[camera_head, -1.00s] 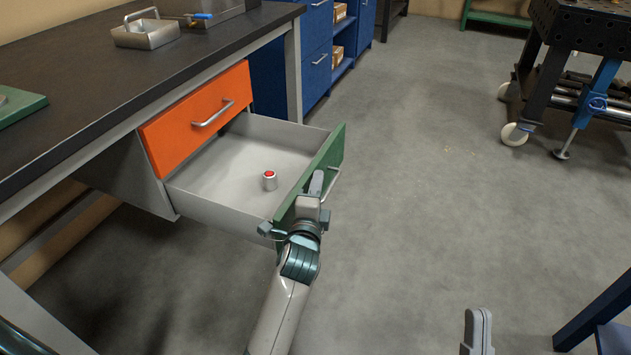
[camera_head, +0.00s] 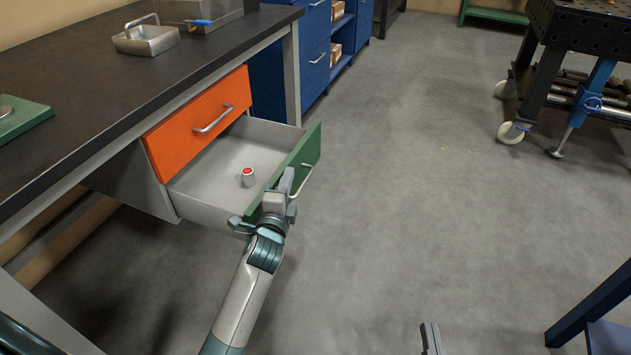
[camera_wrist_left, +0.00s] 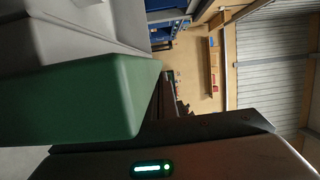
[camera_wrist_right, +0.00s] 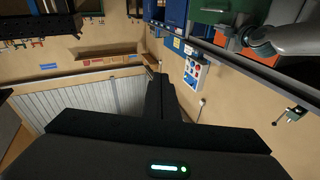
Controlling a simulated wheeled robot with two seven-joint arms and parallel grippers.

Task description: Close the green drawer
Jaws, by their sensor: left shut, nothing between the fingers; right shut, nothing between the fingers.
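The green drawer (camera_head: 312,150) stands partly open below the closed orange drawer (camera_head: 197,118) under the workbench. Its grey tray holds a small metal cylinder with a red top (camera_head: 248,177). My left gripper (camera_head: 287,182) is shut and empty, against or very near the outer face of the green front, beside its handle (camera_head: 303,180); exact contact is hard to tell. In the left wrist view the green front (camera_wrist_left: 85,100) fills the left side, close to the fingers. My right gripper (camera_head: 430,335) is shut and empty, low over the floor, away from the drawer.
The dark workbench top (camera_head: 90,95) carries a metal tray (camera_head: 146,40) and a green plate (camera_head: 20,118). Blue cabinets (camera_head: 316,50) stand behind. A wheeled dark table (camera_head: 575,45) is at the upper right, and a blue stool or table (camera_head: 590,315) at lower right. The middle floor is clear.

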